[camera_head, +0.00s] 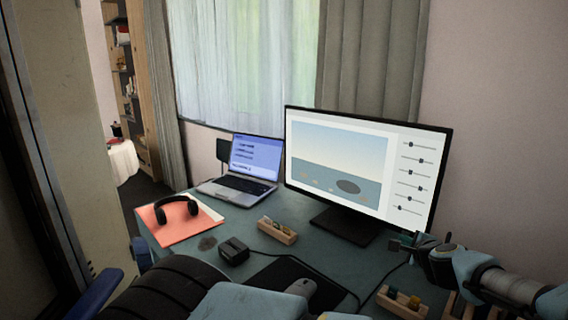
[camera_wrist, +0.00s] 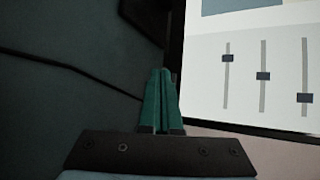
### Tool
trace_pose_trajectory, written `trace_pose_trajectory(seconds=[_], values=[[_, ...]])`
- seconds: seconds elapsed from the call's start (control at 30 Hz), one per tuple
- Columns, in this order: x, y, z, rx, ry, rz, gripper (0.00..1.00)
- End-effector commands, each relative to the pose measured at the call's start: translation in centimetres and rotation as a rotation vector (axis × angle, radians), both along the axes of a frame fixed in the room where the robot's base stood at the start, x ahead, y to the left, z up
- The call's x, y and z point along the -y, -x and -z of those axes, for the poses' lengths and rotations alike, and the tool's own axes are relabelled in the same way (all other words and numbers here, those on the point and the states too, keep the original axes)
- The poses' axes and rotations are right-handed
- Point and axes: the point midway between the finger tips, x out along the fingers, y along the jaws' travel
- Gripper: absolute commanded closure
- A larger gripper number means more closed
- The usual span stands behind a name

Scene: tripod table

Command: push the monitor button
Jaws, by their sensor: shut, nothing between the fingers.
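The monitor (camera_head: 362,165) stands on the desk with its screen lit, showing a picture and a column of sliders. Its dark stand (camera_head: 345,226) rests on the desk. My gripper (camera_head: 402,243) is shut and empty, just in front of the monitor's lower right corner. In the wrist view my gripper's green fingers (camera_wrist: 160,82) are together, beside the dark edge of the monitor (camera_wrist: 250,75), whose screen fills the upper right. I cannot make out the button in either view. I cannot tell whether the fingertips touch the monitor.
The desk (camera_head: 300,250) also holds a laptop (camera_head: 245,165), headphones (camera_head: 176,208) on an orange folder (camera_head: 175,228), a small black box (camera_head: 233,251), a wooden tray (camera_head: 277,231), a mouse (camera_head: 300,289) and a cable. Another wooden tray (camera_head: 402,303) lies below my gripper.

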Motion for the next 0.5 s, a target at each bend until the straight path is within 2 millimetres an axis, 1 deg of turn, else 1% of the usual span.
trace_pose_trajectory(seconds=[0.27,0.5], values=[[-0.1,0.1,0.0,0.000,0.000,0.000,1.00],[-1.4,1.6,0.0,0.000,-0.001,0.000,1.00]])
